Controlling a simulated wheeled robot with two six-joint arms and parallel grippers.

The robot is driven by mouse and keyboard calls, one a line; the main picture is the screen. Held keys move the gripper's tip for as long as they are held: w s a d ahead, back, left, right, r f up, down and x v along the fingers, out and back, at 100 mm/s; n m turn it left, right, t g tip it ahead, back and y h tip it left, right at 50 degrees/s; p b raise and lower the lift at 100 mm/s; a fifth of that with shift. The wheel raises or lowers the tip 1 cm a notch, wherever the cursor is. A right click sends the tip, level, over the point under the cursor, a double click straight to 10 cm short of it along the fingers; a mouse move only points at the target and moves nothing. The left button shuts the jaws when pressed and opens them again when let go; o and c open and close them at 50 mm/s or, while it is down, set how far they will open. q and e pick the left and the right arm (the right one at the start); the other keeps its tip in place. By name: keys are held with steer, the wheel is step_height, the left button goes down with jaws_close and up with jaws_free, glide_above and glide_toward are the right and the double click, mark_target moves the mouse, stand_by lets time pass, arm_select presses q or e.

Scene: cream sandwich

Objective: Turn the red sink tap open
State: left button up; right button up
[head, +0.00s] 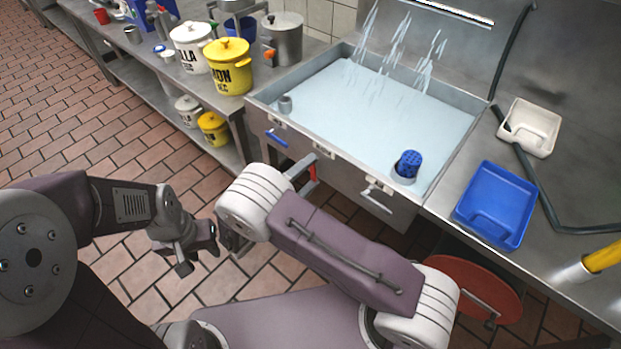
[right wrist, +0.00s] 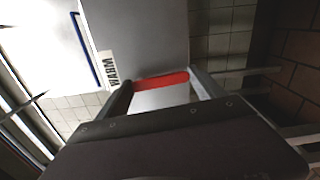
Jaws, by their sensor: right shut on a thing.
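The red sink tap (head: 312,174) is a red bar handle on the front of the steel sink (head: 336,158). In the right wrist view, the red tap (right wrist: 160,80) lies between the two fingers of my right gripper (right wrist: 162,84), which is shut on it. In the head view my right gripper (head: 303,180) is at the sink front, partly hidden by its own white wrist. My left gripper (head: 197,256) hangs above the floor, empty, with its fingers apart.
The sink basin (head: 385,105) holds water, with streams at its back wall. A blue sponge-like cylinder (head: 409,163) stands in its front right corner. A blue tray (head: 495,206) and white tray (head: 529,128) lie right. A yellow pot (head: 228,77) stands left. A WARM label (right wrist: 107,68) is beside the red tap.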

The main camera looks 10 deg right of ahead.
steer(key=shift+w+m+b, duration=0.2)
steer(key=shift+m+b, duration=0.1)
steer(key=shift+m, duration=0.3)
steer(key=shift+a+r, duration=0.1)
steer(key=o, duration=2.1)
steer(key=shift+w, duration=0.1)
